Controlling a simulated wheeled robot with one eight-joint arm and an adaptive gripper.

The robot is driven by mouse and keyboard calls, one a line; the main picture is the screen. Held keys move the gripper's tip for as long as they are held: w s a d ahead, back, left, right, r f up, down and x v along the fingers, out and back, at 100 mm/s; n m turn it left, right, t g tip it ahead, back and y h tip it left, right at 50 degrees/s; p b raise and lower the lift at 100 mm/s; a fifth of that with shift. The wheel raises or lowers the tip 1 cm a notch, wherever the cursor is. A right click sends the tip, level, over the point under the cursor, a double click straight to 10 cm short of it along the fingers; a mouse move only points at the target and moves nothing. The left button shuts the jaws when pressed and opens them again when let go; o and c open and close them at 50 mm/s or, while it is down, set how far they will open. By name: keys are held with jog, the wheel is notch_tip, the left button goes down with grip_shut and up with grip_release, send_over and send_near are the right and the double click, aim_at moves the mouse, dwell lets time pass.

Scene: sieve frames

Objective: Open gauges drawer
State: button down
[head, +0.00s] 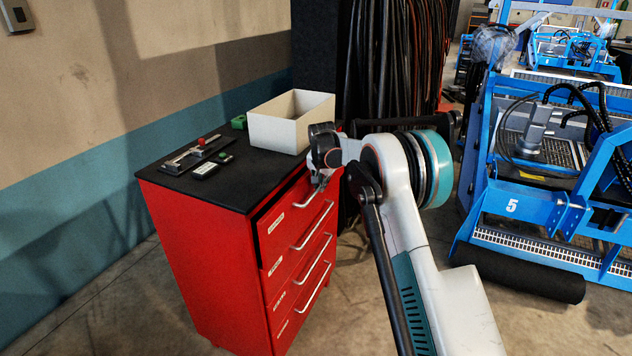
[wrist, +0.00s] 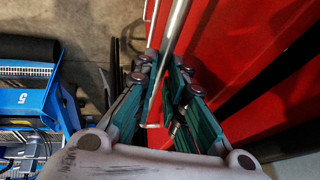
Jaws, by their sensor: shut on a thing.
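A red drawer cabinet (head: 205,245) with a black top stands left of my arm. Its top drawer (head: 277,222) is out a little, with a dark gap showing behind its front. The drawers carry small white labels too small to read, so I cannot tell which names gauges. My gripper (head: 319,183) is at the top drawer's handle (head: 298,204) and shut on it. In the wrist view the silver handle bar (wrist: 177,22) runs between the teal-padded fingers, and the dark drawer gap shows at right. The far end of the handle is partly hidden by the gripper.
On the cabinet top are a white open box (head: 275,130), a dark handheld device (head: 205,171), a metal tool with a red knob (head: 190,155) and a green block (head: 238,122). Blue machinery (head: 540,200) stands at right. Bare floor lies in front of the cabinet.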

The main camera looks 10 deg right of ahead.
jog(key=s+d, duration=1.1)
jog(key=d, duration=0.4)
jog(key=shift+d, duration=0.2)
jog(key=c, duration=1.7)
grip_release()
jog(key=shift+o, duration=0.2)
jog(key=shift+s+r, duration=0.1)
jog(key=shift+r, duration=0.05)
jog(key=v, duration=1.1)
jog(key=shift+r, duration=0.4)
jog(key=shift+s, duration=0.15)
